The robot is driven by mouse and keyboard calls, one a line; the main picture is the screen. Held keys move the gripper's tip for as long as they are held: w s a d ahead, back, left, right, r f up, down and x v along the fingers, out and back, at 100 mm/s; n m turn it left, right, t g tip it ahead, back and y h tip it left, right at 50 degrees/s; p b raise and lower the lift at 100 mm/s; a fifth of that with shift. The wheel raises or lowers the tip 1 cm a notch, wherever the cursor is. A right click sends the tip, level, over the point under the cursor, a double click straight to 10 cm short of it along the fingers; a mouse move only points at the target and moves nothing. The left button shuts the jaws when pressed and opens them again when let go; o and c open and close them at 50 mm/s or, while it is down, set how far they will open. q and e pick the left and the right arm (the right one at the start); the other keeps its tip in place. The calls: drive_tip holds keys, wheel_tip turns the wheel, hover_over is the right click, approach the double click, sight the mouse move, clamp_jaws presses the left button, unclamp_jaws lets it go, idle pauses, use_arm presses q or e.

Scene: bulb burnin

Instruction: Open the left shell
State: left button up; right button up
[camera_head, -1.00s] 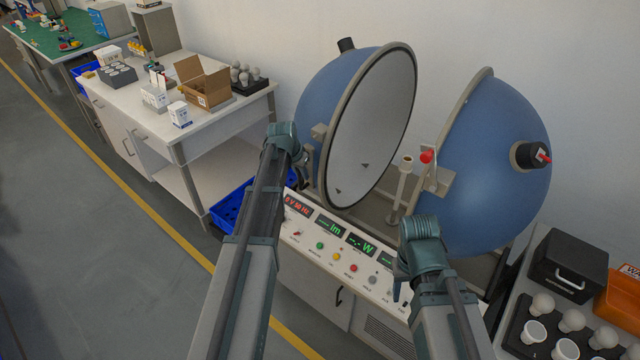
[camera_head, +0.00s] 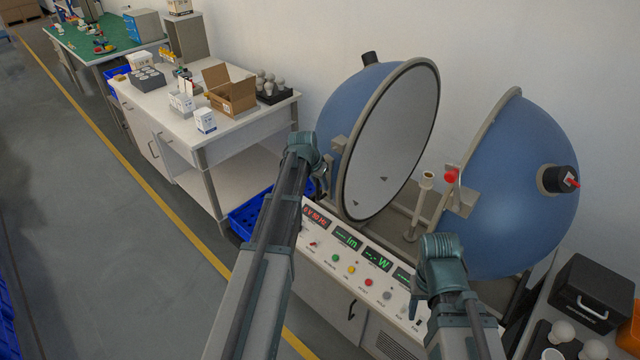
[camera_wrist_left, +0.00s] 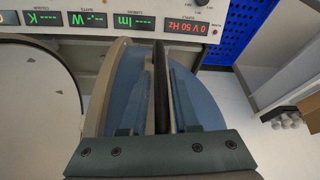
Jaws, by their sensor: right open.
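The left shell (camera_head: 345,110) is a blue hemisphere with a grey rim and pale inner disc face. It stands swung apart from the right shell (camera_head: 525,180), with a wide gap between them. My left gripper (camera_head: 322,185) is at the left shell's near side, its fingers partly hidden by the wrist. In the left wrist view, its two fingers (camera_wrist_left: 158,100) straddle a dark upright bar (camera_wrist_left: 161,85) in front of the blue shell; whether they press on it is unclear. My right gripper (camera_head: 418,305) is open, low over the right part of the control panel.
A lamp post (camera_head: 421,200) and a red knob (camera_head: 451,177) stand between the shells. The control panel (camera_head: 350,265) with displays and buttons lies in front. A blue crate (camera_head: 255,212) is left of it; a black case (camera_head: 592,293) and bulbs are at right.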

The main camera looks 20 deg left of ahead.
use_arm(q)
drive_tip(key=p+v, duration=1.2)
drive_tip(key=v, duration=0.1)
drive_tip(key=shift+r, duration=0.25)
drive_tip(key=shift+s, duration=0.1)
drive_tip(key=s+d+f+m+g+y+b, duration=0.1)
drive_tip(key=s+d+f+g+b, duration=0.1)
drive_tip(key=s+d+f+b, duration=0.6)
drive_tip(key=s+d+f+m+g+y+b, duration=0.1)
drive_tip(key=s+d+f+g+b, duration=0.1)
drive_tip(key=s+d+f+b, duration=0.7)
drive_tip(key=s+d+f, duration=0.1)
drive_tip(key=s+d, duration=0.6)
drive_tip(key=d, duration=0.3)
drive_tip(key=shift+s+f+g, duration=0.35)
drive_tip(key=shift+g, duration=0.05)
drive_tip(key=shift+d, duration=0.1)
